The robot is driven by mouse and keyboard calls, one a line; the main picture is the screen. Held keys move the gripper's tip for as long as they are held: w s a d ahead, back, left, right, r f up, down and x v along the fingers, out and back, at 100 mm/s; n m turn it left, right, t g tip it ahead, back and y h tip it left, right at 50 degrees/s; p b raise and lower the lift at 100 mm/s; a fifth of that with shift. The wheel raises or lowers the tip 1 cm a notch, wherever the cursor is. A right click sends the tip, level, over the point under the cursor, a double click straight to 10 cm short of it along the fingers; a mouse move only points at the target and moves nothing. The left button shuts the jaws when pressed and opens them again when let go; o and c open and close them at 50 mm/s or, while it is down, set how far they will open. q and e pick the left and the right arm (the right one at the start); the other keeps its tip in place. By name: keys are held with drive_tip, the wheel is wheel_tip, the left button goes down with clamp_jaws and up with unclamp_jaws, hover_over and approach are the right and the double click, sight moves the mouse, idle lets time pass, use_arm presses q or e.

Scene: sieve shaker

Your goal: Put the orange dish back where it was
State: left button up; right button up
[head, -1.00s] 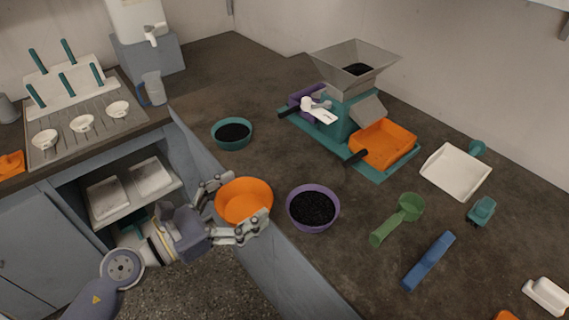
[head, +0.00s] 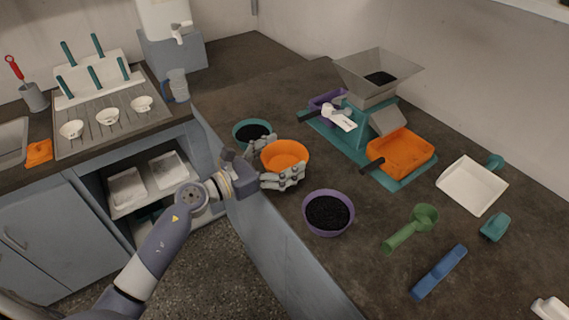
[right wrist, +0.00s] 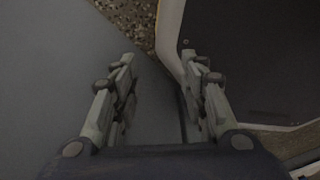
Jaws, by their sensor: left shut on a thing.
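The orange dish (head: 284,154) is an empty round bowl near the counter's left edge in the head view. My left gripper (head: 276,163) is shut on it, with one finger at its upper left side and one at its lower side. I cannot tell whether the dish touches the counter. A teal dish (head: 251,133) with black grains stands just behind it, partly hidden by my gripper. A purple dish (head: 328,213) with black grains stands to its front right. My right gripper (right wrist: 160,95) shows in the right wrist view, its fingers apart with nothing between them.
A teal sample divider with a grey hopper (head: 378,75) and an orange tray (head: 401,154) stands at the back. A green scoop (head: 411,229), blue bar (head: 439,271) and white pan (head: 472,186) lie at the right. Bare counter shows between dish and divider.

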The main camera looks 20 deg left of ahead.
sight(298, 159)
use_arm(q)
drive_tip(key=shift+w+f, duration=0.2)
drive_tip(key=shift+f, duration=0.7)
drive_tip(key=shift+w+f, duration=0.15)
drive_tip(key=shift+f, duration=0.7)
drive_tip(key=shift+f+b, duration=0.15)
drive_tip(key=shift+b, duration=0.25)
drive_tip(key=o, duration=1)
